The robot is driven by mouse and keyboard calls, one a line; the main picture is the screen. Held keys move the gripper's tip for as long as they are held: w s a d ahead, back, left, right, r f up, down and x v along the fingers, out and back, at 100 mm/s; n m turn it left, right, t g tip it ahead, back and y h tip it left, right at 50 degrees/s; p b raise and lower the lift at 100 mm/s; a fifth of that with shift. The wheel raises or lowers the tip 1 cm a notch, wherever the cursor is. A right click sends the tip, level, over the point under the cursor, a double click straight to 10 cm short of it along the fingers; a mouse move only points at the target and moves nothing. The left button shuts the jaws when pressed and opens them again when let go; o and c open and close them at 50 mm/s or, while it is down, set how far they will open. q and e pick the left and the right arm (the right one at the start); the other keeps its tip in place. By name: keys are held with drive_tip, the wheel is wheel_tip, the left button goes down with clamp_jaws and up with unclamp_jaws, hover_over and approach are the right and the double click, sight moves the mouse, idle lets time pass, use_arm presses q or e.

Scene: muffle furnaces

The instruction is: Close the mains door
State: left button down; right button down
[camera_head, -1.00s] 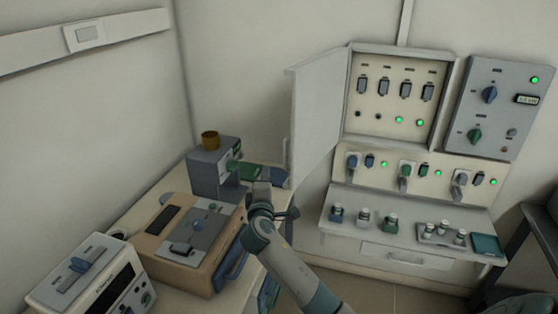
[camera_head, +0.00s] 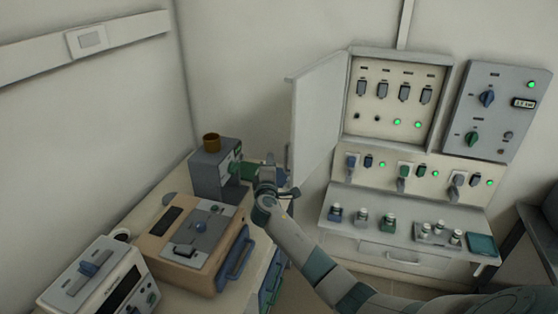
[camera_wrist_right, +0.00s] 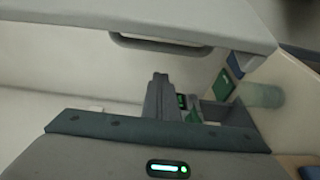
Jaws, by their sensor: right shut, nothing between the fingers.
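The mains door (camera_head: 318,112) is a light grey panel hinged on the left side of the wall cabinet (camera_head: 345,125). It stands wide open, swung out to the left, and the breakers inside show. Its handle (camera_head: 288,158) is at the free left edge. My right gripper (camera_head: 267,170) is shut and empty, just below and left of that handle. In the right wrist view, the shut fingers (camera_wrist_right: 158,98) point toward a grey slab with a handle (camera_wrist_right: 160,44), which looks like the door; a gap shows between them. My left gripper is not in view.
A grey device with a brown cup (camera_head: 211,142) stands behind my right gripper. A tan furnace box (camera_head: 190,245) and a white unit (camera_head: 100,280) fill the left bench. A shelf (camera_head: 400,228) with small jars juts out below the cabinet. A grey control panel (camera_head: 500,110) hangs to the right.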

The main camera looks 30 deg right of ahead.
drive_tip(key=s+d+p, duration=0.2)
drive_tip(key=shift+s, duration=0.4)
drive_tip(key=shift+s+d+f, duration=0.1)
